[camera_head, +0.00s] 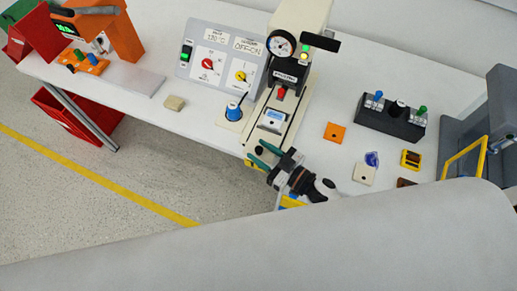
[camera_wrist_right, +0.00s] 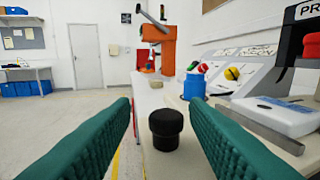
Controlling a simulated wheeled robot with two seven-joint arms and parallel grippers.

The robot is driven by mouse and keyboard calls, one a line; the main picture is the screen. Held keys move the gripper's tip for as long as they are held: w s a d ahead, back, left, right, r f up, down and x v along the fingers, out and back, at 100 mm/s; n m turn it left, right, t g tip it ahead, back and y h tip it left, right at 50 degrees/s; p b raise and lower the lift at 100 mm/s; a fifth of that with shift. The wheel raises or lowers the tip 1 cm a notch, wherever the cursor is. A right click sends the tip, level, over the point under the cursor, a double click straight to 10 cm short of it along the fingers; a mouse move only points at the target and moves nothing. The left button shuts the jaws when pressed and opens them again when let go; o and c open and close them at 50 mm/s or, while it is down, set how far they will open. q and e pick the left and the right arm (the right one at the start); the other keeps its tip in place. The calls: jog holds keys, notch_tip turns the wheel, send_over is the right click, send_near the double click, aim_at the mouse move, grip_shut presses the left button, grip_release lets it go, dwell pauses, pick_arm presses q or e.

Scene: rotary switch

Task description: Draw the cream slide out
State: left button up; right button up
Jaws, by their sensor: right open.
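The cream slide (camera_head: 288,133) lies along the base of the cream press (camera_head: 299,16), at the front of the bench. A round black knob (camera_head: 259,150) stands at its front end and also shows upright in the right wrist view (camera_wrist_right: 166,130). My right gripper (camera_head: 257,151) is open, its green fingers on either side of the knob. In the right wrist view there is a gap between the knob and each finger (camera_wrist_right: 162,118). A white and blue block (camera_head: 272,119) rests on the slide. My left gripper is not in view.
A sloped control panel (camera_head: 218,59) and a blue knob (camera_head: 233,111) are left of the press. An orange plate (camera_head: 334,132), a black switch box (camera_head: 390,120) and small pieces lie to the right. The floor before the bench is clear at left.

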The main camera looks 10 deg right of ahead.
jog(key=b+v, duration=0.2)
jog(key=v, duration=0.9)
jog(key=shift+a, duration=0.1)
